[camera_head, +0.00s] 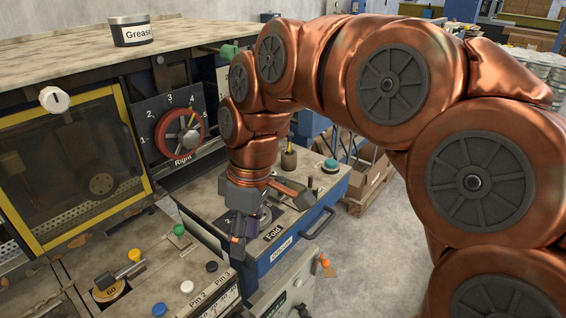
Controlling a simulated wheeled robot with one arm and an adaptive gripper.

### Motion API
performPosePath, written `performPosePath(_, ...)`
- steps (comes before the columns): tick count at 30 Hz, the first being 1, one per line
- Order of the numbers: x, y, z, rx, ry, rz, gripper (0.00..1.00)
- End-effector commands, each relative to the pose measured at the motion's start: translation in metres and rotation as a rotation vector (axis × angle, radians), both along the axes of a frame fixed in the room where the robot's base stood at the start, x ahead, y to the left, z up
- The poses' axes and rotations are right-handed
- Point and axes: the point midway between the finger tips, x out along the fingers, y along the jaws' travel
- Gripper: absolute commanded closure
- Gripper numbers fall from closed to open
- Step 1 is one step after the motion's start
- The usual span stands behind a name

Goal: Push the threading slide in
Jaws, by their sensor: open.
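The threading slide seems to be the blue-fronted unit (276,260) at lower centre, with a white label too small to read surely and a dark bar handle (318,223) on its front. Its beige top carries knobs and a plate marked "Fold". It juts out from the machine. My gripper (238,246) is open and points down over the left part of this top, left of the handle. It looks empty. Whether its fingers touch the top cannot be told. My gripper hides part of the top and a dial beneath it.
A panel with yellow, green, white and blue buttons (150,285) lies at lower left. A yellow-framed window (70,165) and a red numbered dial (180,133) are behind. A grease tin (130,31) stands on top. Boxes on a pallet (368,180) are at right; grey floor is clear.

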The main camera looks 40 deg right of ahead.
Motion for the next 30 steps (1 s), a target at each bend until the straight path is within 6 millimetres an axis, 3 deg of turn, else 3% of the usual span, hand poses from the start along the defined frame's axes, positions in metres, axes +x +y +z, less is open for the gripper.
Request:
performPosePath(3, 0.030, -0.026, 0.021, 0.046, -0.062, 0.096, 0.49)
performPosePath(9, 0.063, -0.081, 0.052, 0.099, -0.171, 0.239, 0.49)
performPosePath(18, 0.081, -0.165, 0.075, 0.127, -0.304, 0.364, 0.49)
performPosePath(24, 0.082, -0.182, 0.076, 0.129, -0.328, 0.389, 0.49)
performPosePath(30, 0.083, -0.180, 0.068, 0.131, -0.326, 0.392, 0.49)
